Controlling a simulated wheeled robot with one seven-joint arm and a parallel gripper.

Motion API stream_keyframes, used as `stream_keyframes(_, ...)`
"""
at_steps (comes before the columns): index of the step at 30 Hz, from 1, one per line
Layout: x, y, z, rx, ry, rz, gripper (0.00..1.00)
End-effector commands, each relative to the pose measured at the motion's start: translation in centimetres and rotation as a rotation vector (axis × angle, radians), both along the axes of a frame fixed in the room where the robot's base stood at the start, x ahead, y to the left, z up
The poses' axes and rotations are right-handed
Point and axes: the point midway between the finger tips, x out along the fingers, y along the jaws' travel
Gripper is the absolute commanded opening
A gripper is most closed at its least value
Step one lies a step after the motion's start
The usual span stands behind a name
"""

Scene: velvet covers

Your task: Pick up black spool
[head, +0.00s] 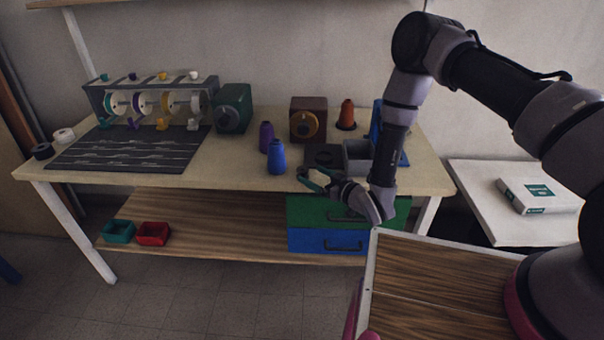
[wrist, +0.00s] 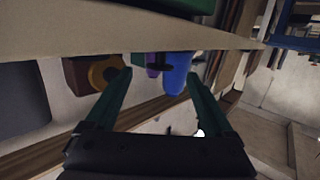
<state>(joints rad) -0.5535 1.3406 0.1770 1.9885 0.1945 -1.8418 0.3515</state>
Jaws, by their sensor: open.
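A black spool (head: 43,151), low and ring-like, lies at the far left end of the workbench, beside a white spool (head: 63,135). My gripper (head: 308,180) is at the front edge of the bench, right of its middle, far to the right of the black spool. In the wrist view my gripper (wrist: 158,78) has its two green fingers spread with nothing between them. Beyond the fingers are a blue cone (wrist: 178,75) and part of a purple cone (wrist: 153,66). I cannot make out the black spool in the wrist view.
A dark slatted mat (head: 130,150) and a spool rack (head: 150,103) stand right of the black spool. The blue cone (head: 277,158), purple cone (head: 266,137), green machine (head: 233,108) and brown machine (head: 308,119) occupy the middle. A grey bin (head: 357,158) is at right.

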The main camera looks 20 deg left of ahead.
Motion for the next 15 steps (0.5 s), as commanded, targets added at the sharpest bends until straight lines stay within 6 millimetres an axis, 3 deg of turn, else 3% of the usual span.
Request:
stream_keyframes(7,1.8,3.1,-1.0,0.0,-0.003,0.003,0.87)
stream_keyframes(15,2.3,3.7,-1.1,-0.001,-0.001,0.0,0.87)
